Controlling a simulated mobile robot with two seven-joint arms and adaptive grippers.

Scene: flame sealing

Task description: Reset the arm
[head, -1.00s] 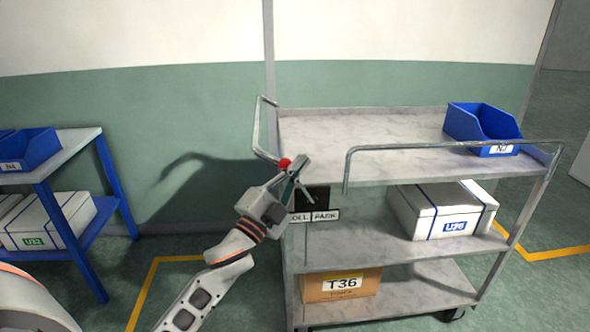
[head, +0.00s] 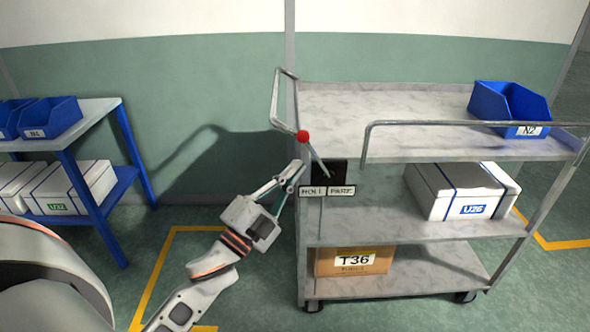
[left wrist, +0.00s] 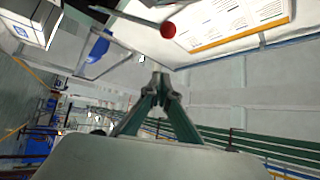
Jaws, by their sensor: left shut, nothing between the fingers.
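My left gripper (head: 298,167) is shut and empty, in front of the cart's left end, below and apart from the red knob (head: 302,136). My right gripper is not in view.
The grey cart (head: 400,225) carries a blue bin (head: 508,104), a white box (head: 460,192) and a carton (head: 352,261). A blue-framed table (head: 82,119) with bins and white boxes stands left. Floor between them is clear.

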